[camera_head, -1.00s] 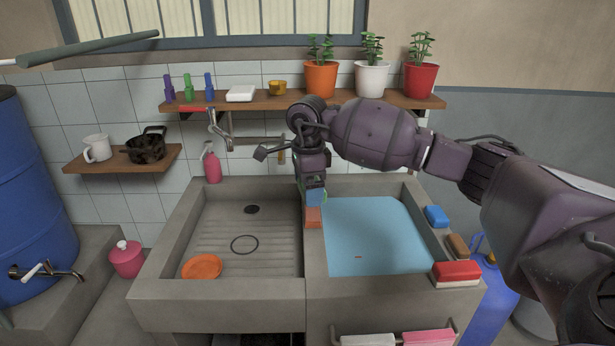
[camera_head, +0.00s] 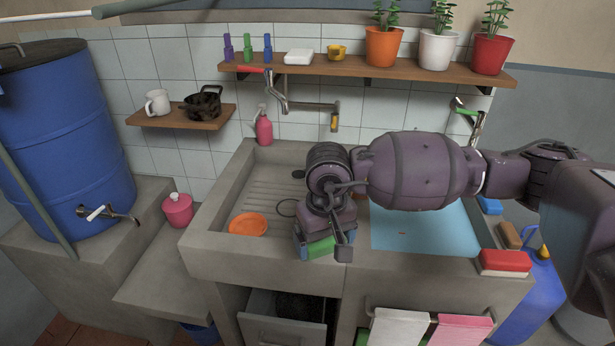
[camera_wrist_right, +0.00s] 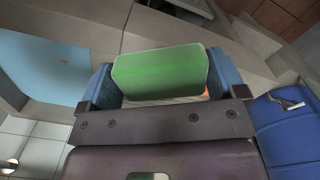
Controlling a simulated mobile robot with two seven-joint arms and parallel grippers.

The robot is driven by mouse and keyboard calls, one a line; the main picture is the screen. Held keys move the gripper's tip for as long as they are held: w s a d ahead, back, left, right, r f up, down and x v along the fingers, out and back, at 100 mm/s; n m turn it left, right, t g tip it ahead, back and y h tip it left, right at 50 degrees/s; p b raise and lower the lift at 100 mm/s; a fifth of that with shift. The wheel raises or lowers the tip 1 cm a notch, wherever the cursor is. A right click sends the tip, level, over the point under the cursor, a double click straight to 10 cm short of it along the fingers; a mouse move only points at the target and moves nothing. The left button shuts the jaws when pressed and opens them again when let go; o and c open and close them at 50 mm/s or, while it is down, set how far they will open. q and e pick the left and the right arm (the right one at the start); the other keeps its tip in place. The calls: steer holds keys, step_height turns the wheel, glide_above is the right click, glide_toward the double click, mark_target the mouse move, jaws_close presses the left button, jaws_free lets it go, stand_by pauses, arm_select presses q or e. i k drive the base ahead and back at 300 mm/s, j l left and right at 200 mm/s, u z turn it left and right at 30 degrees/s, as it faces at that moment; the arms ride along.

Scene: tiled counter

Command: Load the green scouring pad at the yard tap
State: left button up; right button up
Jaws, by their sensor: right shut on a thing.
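The green scouring pad (camera_head: 320,248) is held by my right gripper (camera_head: 322,246), over the front part of the sink near its divider. In the right wrist view the pad (camera_wrist_right: 160,75) lies flat between the two blue fingers, which close on its sides. A wall tap (camera_head: 332,120) hangs above the sink's back, and a green-handled tap (camera_head: 466,112) is to its right. The blue barrel has its own tap (camera_head: 105,213). My left gripper is not in view.
The left basin has a ribbed floor (camera_head: 262,193) with an orange dish (camera_head: 248,224). The right basin holds blue water (camera_head: 425,238). A red-and-cream brush (camera_head: 505,262), a brown brush (camera_head: 509,235) and a blue block (camera_head: 490,205) lie on the right rim.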

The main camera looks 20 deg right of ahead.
mark_target(267, 71)
steer(key=i+j+z, duration=1.05)
steer(key=j, duration=0.15)
steer(key=k+l, duration=0.05)
steer(key=k, duration=0.05)
